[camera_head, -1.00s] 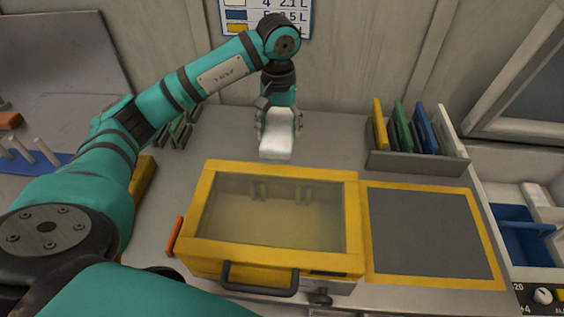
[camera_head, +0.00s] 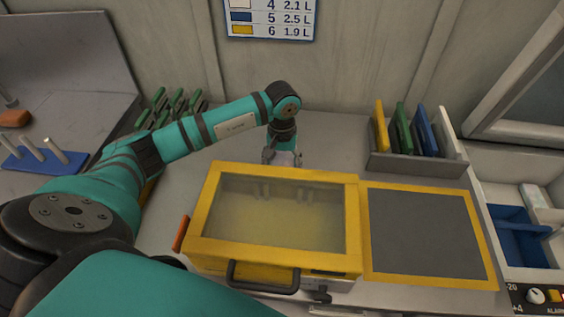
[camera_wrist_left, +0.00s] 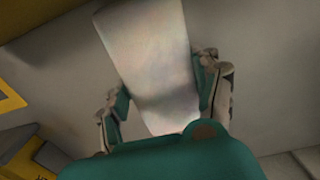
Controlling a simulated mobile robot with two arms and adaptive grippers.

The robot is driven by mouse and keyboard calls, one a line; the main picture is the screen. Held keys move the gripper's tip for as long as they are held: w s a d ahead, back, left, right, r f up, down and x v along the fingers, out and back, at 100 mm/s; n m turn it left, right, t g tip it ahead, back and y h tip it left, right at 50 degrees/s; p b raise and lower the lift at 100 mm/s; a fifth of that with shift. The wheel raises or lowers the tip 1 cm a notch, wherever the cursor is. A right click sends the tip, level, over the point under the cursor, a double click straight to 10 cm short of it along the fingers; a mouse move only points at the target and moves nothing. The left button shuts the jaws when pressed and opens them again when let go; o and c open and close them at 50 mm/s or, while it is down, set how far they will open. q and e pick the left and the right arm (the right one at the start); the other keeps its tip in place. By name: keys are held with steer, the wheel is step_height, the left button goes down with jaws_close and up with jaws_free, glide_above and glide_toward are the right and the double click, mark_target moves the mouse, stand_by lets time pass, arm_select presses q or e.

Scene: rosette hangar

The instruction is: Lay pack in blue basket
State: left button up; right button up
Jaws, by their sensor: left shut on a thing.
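My left gripper (camera_head: 283,160) is low behind the yellow-framed box, shut on a pale white pack (camera_wrist_left: 150,60). In the left wrist view the pack sits between the two fingers and sticks out past them. In the head view the box hides most of the pack, and I cannot tell whether it touches the bench. A blue basket (camera_head: 520,245) shows inside a white bin at the far right, well away from the gripper. My right gripper is not in view.
The yellow box (camera_head: 205,215) has a clear lid and a dark front handle. To its right is a grey mat (camera_head: 425,235) with a yellow border, bare. A grey rack (camera_head: 415,162) holds upright coloured plates. Green-handled tools (camera_head: 172,105) and a blue peg base (camera_head: 35,160) are left.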

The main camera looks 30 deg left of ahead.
arm_select(q)
steer(key=shift+f, duration=0.15)
steer(key=o, duration=1.5)
steer(key=shift+c, duration=0.2)
